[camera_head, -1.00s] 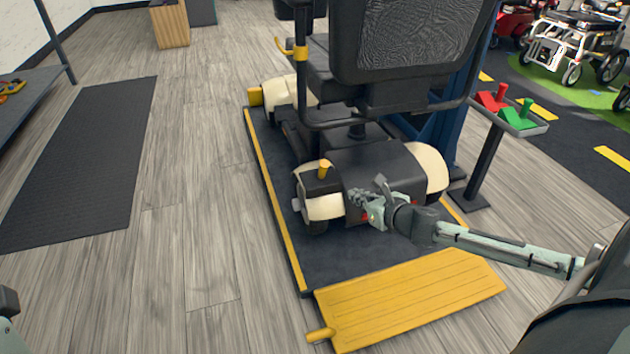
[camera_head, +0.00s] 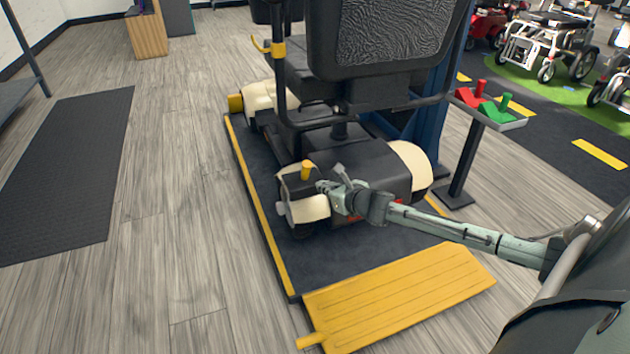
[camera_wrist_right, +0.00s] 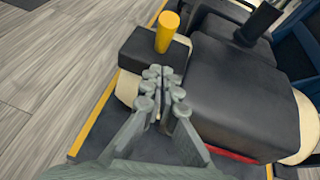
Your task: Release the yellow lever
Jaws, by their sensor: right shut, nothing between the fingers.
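The yellow lever (camera_head: 306,169) is a short upright cylinder on a black block at the rear left of the scooter (camera_head: 362,165). It also shows in the right wrist view (camera_wrist_right: 167,31), just beyond my fingertips. My right gripper (camera_head: 322,187) is shut and empty, beside the lever on its right and near side in the head view. In the wrist view the fingertips (camera_wrist_right: 164,82) point toward the lever, with a visible gap between. My left gripper is not in view.
The scooter stands on a dark platform with yellow edges and a yellow ramp (camera_head: 400,298) in front. A post with red and green pedal-like controls (camera_head: 490,105) stands to the right. A dark mat (camera_head: 70,165) lies left; the wooden floor between is clear.

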